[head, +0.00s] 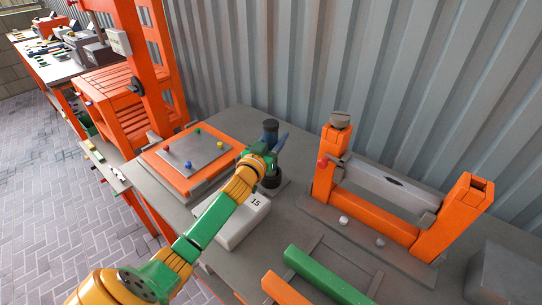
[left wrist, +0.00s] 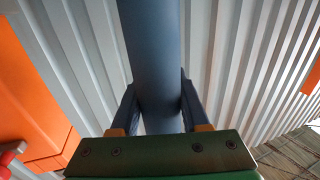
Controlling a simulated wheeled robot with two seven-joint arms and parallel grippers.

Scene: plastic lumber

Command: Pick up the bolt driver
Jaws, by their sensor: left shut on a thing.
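The bolt driver (head: 270,127) is a dark blue upright cylinder with a black lower part, near the middle of the grey workbench. My left gripper (head: 275,147) reaches it from the front left and is shut around its body. In the left wrist view the blue shaft of the bolt driver (left wrist: 150,50) stands between the two dark fingers of my left gripper (left wrist: 158,108). The gripper hides part of the driver's middle in the head view. I cannot tell whether its bottom touches the bench. My right gripper is not in view.
A white box marked 15 (head: 240,222) lies under my left arm. An orange fixture with a grey plate (head: 196,152) is to the left. An orange frame with a grey bar (head: 375,190) stands to the right. Green and orange beams (head: 325,275) lie in front. A corrugated wall (head: 300,60) is behind.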

